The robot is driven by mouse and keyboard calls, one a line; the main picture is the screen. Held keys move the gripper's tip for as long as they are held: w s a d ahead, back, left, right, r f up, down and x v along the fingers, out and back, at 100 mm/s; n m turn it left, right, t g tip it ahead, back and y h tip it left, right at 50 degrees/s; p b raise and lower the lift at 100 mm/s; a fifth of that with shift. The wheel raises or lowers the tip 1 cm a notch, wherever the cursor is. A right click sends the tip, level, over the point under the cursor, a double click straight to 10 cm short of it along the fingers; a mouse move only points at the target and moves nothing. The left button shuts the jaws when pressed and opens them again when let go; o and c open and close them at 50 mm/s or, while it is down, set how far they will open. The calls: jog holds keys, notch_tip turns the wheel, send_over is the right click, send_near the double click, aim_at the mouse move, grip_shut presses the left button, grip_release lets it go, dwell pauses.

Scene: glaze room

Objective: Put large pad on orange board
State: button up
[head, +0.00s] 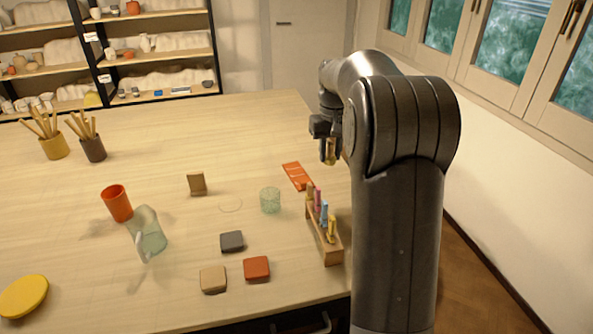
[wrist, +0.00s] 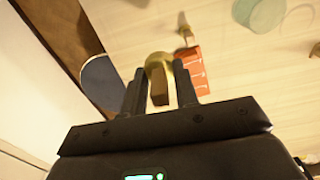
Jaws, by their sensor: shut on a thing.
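My gripper (head: 328,140) is shut on a brass-coloured piece (head: 329,153), held above the table's right edge. In the wrist view this piece (wrist: 160,68) has a rounded gold top and a brown part between the fingers. I cannot tell whether it is the large pad. The orange board (head: 297,176) lies flat on the table, below and left of my gripper, with pale marks on it. In the wrist view the orange board (wrist: 193,72) shows just right of the fingers, apart from the held piece.
A wooden rack (head: 330,247) with several coloured sticks stands near the board. A clear green glass (head: 270,200) stands to its left. Grey (head: 232,241), tan (head: 213,279) and orange-red (head: 256,268) squarish blocks lie nearer the front.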

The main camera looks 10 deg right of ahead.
jog(key=w+a+f, duration=0.2)
jog(key=w+f, duration=0.1)
jog(key=w+a+f, duration=0.3)
jog(key=shift+w+a+f, duration=0.25)
jog(key=shift+w+a, duration=0.05)
jog(key=shift+w, duration=0.05)
jog(key=shift+f, duration=1.95)
jog(key=shift+f, duration=0.15)
jog(key=o, duration=0.9)
jog(key=shift+o, duration=0.2)
